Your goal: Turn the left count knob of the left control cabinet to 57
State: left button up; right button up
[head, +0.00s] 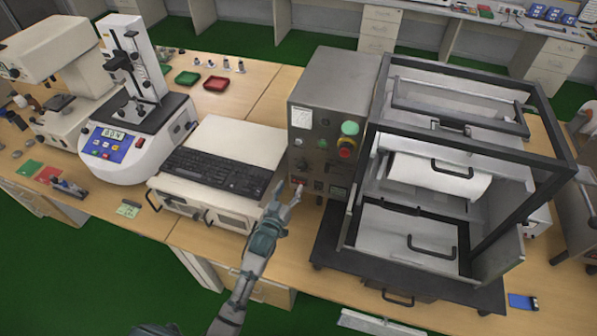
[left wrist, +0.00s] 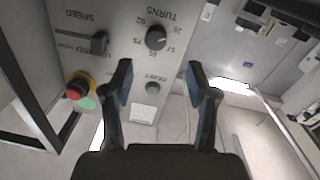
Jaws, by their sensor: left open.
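The grey control cabinet (head: 333,85) stands mid-table, with a green button (head: 350,128) and a red emergency stop (head: 346,147) on its front. In the left wrist view its panel (left wrist: 130,20) is upside down. The round black knob (left wrist: 156,38) there sits under "TURNS", with numbers including 57 and 62 around it; its exact setting is unclear. My left gripper (head: 292,196) is at the lower front of the cabinet. In the wrist view its open fingers (left wrist: 160,72) are empty, on either side below the knob, apart from it. My right gripper is out of view.
A smaller round knob (left wrist: 152,88) and a black speed lever (left wrist: 95,42) are on the same panel. A black keyboard (head: 218,170) lies on a white unit left of my gripper. A black-framed machine (head: 470,85) stands close on the right.

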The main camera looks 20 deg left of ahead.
aim_at(302, 169)
pick_arm(q)
jog(key=w, duration=0.4)
jog(key=w+d, duration=0.1)
jog(key=w, duration=0.1)
jog(key=shift+w+d, duration=0.1)
jog(key=shift+w, duration=0.25)
jog(key=shift+w+d, duration=0.2)
jog(key=shift+w, duration=0.5)
jog(key=shift+a, duration=0.2)
jog(key=shift+c, duration=1)
jog(key=shift+a, duration=0.1)
jog(key=c, duration=0.8)
grip_shut()
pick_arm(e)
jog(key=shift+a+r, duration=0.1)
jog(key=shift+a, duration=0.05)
